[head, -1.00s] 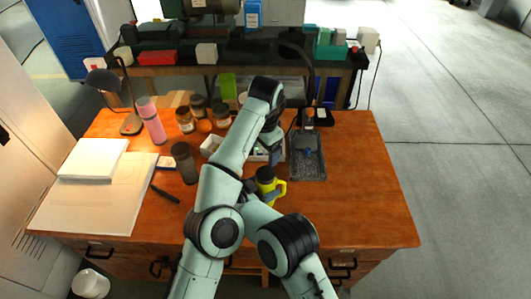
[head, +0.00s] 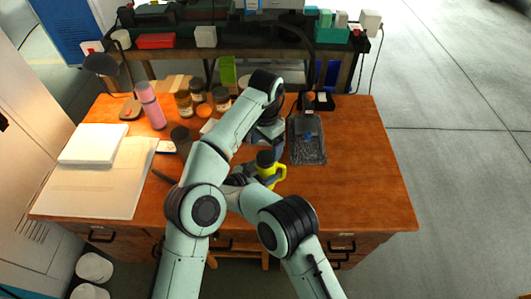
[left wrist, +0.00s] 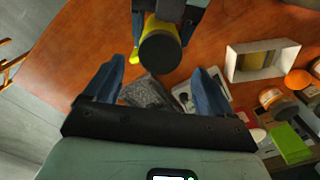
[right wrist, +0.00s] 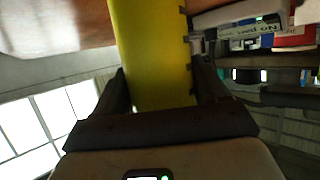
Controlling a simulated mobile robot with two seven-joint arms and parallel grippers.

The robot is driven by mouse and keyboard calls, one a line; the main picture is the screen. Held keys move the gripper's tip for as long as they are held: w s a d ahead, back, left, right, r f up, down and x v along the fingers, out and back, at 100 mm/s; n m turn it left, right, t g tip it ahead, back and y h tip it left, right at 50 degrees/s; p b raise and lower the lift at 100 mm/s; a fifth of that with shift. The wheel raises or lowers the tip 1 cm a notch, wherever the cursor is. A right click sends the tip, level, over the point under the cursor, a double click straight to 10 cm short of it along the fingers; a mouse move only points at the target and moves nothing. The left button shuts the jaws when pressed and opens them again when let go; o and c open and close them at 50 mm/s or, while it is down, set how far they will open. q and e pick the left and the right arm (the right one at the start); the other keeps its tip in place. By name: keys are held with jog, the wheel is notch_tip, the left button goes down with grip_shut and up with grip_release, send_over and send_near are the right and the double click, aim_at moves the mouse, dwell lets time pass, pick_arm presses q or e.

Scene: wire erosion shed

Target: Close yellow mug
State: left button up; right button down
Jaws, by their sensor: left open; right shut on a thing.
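The yellow mug (head: 270,175) is near the middle of the table, with a dark cap on its top and its handle pointing right. In the right wrist view its yellow body (right wrist: 155,60) fills the space between my fingers. My right gripper (right wrist: 160,95) is shut on the mug. In the left wrist view the dark round cap (left wrist: 160,50) sits over the yellow body; I cannot tell how tightly it is seated. My left gripper (left wrist: 155,88) is open and empty, its fingers either side of the view, with the mug beyond the tips. In the head view my left arm partly hides the grippers.
A dark tray (head: 307,140) lies just behind and right of the mug. A pink bottle (head: 150,105), several jars (head: 184,103) and white sheets (head: 95,185) are on the left. An open white box (left wrist: 262,60) is near the left gripper. The table's right side is clear.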

aim_at(265, 157)
pick_arm(q)
jog(key=shift+f, duration=2.5)
jog(key=c, duration=1.1)
jog(key=m, duration=0.9)
jog(key=shift+m, duration=0.4)
jog(key=o, duration=1.2)
